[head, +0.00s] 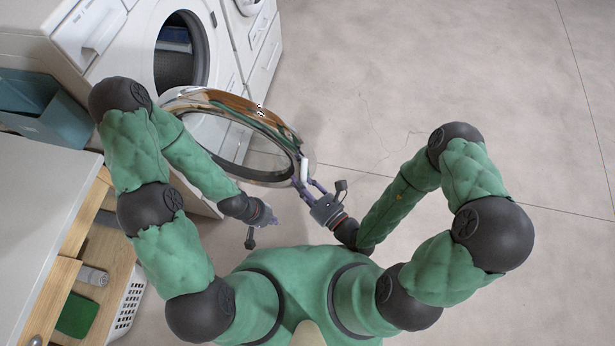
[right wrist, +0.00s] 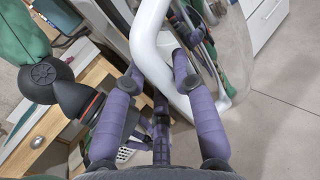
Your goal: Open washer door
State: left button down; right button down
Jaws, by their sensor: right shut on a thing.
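The white washer (head: 125,45) stands at the upper left, with its round drum opening (head: 175,65) uncovered. Its round door (head: 225,100), with a shiny chrome rim, is swung well out from the washer's front. My right gripper (head: 308,184) is at the door's free edge, shut on the white handle (head: 304,170). In the right wrist view, my right gripper (right wrist: 160,72) has its two purple fingers on either side of the white handle (right wrist: 150,50). My left gripper (head: 272,220) is below the door, apart from it; its fingers are too small to read.
A white counter (head: 40,210) and wooden shelves (head: 95,250) with a white basket (head: 128,300) stand at the left. A teal box (head: 50,115) sits beside the washer. White drawers (head: 265,50) adjoin it. The floor (head: 450,70) at the right is clear.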

dwell(0.3)
jog(key=c, duration=1)
grip_release()
jog(key=shift+a, duration=0.15)
jog(key=shift+v, duration=6)
